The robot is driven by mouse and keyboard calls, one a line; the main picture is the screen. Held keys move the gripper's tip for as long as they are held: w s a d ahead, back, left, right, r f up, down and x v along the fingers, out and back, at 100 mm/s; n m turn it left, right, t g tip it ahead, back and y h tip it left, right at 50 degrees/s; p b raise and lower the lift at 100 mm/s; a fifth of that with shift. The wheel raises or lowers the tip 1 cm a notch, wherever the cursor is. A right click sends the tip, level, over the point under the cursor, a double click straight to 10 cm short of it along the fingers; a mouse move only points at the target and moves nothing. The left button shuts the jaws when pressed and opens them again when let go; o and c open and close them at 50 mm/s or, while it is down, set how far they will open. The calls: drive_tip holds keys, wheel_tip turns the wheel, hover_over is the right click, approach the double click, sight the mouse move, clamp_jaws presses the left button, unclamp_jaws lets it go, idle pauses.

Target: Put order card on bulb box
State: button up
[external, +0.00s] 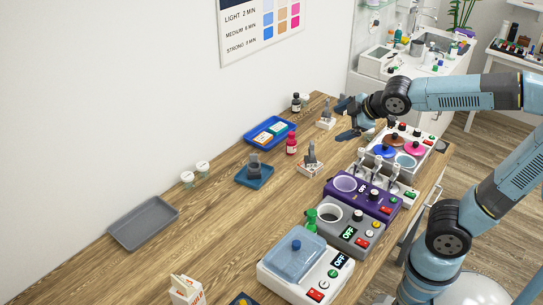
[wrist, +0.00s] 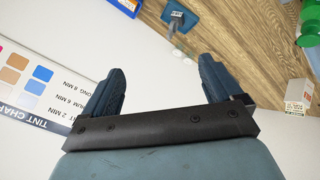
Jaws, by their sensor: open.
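I cannot tell whether either is the order card or the bulb box. A small white carton with red marks (external: 186,291) stands at the front edge of the picture; its label is too small to read.
A red bottle (external: 291,144), stamp-like tools (external: 311,161) and a small teal tray (external: 255,180) stand near the blue tray. Purple (external: 376,207), grey (external: 350,238) and white (external: 302,277) machines line the right edge.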

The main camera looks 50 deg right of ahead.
drive_tip(key=s+f+m+g, duration=0.3)
drive_tip(key=s+m, duration=0.6)
drive_tip(key=s, duration=0.7)
drive_tip(key=shift+s+d+f+m+g, duration=0.2)
drive_tip(key=shift+s+d+m+g, duration=0.05)
drive_tip(key=shift+d+m+g, duration=0.1)
